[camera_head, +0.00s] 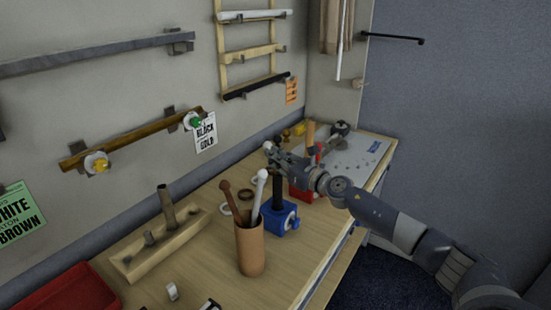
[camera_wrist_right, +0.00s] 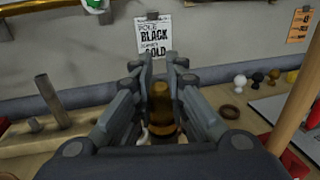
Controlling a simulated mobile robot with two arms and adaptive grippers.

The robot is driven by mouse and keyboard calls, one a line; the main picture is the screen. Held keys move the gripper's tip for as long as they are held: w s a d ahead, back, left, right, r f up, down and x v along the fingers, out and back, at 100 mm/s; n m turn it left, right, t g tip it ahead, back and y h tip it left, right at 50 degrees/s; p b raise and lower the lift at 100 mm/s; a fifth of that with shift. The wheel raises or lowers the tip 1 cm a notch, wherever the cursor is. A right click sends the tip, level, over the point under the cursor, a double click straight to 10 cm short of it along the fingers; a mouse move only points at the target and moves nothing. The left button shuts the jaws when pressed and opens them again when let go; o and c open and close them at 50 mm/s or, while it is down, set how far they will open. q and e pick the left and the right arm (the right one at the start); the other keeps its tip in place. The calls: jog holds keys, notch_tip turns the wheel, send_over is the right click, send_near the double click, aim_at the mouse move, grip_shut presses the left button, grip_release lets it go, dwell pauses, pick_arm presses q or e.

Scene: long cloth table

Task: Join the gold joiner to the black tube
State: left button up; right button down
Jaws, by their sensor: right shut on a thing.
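My right gripper (camera_head: 270,160) is above the table, over the blue vise (camera_head: 282,222). In the right wrist view its fingers (camera_wrist_right: 160,68) are closed around a gold-brown cylindrical piece (camera_wrist_right: 162,105), which looks like the gold joiner. The fingers hide part of it. A black tube (camera_head: 278,190) stands upright in the blue vise, below the gripper and seemingly apart from the held piece. The exact gap cannot be told. My left gripper is not in view.
A brown cup (camera_head: 250,250) with drumstick-like sticks stands in front of the vise. A wooden block with upright pegs (camera_head: 160,245) and a red tray (camera_head: 70,293) are to the left. A red vise (camera_head: 302,193) is just right of the blue one. A "BLACK GOLD" card (camera_head: 205,132) hangs on the wall.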

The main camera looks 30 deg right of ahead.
jog(key=shift+f, duration=0.25)
jog(key=c, duration=1.4)
grip_release()
jog(key=shift+c, duration=0.2)
jog(key=shift+s, duration=0.1)
jog(key=s+d, duration=0.2)
jog(key=s, duration=0.9)
jog(key=shift+s, duration=0.35)
jog(key=shift+d, duration=0.1)
